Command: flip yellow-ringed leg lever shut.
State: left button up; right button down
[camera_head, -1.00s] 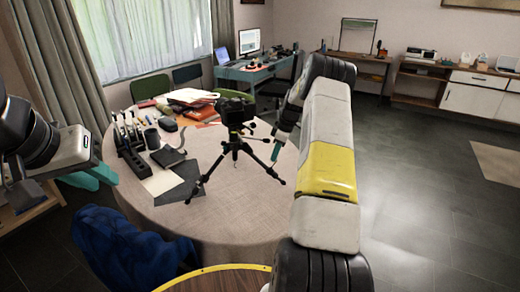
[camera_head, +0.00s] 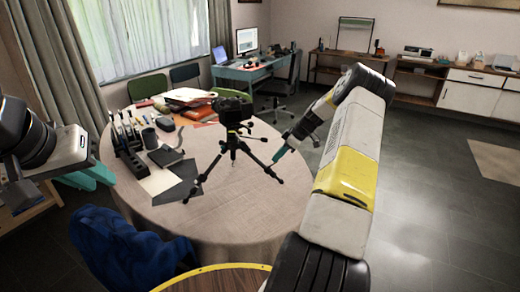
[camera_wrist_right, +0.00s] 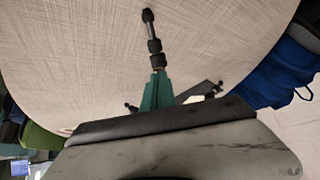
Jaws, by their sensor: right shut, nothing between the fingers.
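A black tripod (camera_head: 234,145) stands with its legs spread on the round, cloth-covered table (camera_head: 225,205), with a dark camera (camera_head: 232,108) on top. A small yellow mark shows high on the tripod, but I cannot tell which leg lever it belongs to. My right gripper (camera_head: 278,155) is shut and empty beside the right-hand leg; contact is unclear. In the right wrist view its teal fingers (camera_wrist_right: 157,90) point at a black leg section (camera_wrist_right: 151,32) with thicker collars. No yellow ring shows there. My left gripper (camera_head: 88,178) is at the left edge, partly hidden, its jaws unclear.
A dark holder with upright tools (camera_head: 128,150), papers (camera_head: 160,181) and a stack of books (camera_head: 190,97) lie on the table's left and back. A blue cloth-covered chair (camera_head: 125,250) stands in front. The table's front right is clear.

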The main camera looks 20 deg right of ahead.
jog(key=f+t+y, duration=0.1)
jog(key=y, duration=0.1)
jog(key=s+d+f+t+y, duration=0.1)
jog(key=t+y, duration=0.1)
jog(key=d+f+t+y, duration=0.1)
jog(key=shift+s+d+y, duration=0.1)
jog(key=shift+s+y, duration=0.25)
jog(key=shift+y, duration=0.05)
jog(key=shift+s+d+f+t+y, duration=0.1)
jog(key=shift+d+f+t+y, duration=0.05)
jog(key=shift+f+t+y, duration=0.5)
jog(key=shift+s+d+f, duration=0.1)
jog(key=shift+f, duration=0.45)
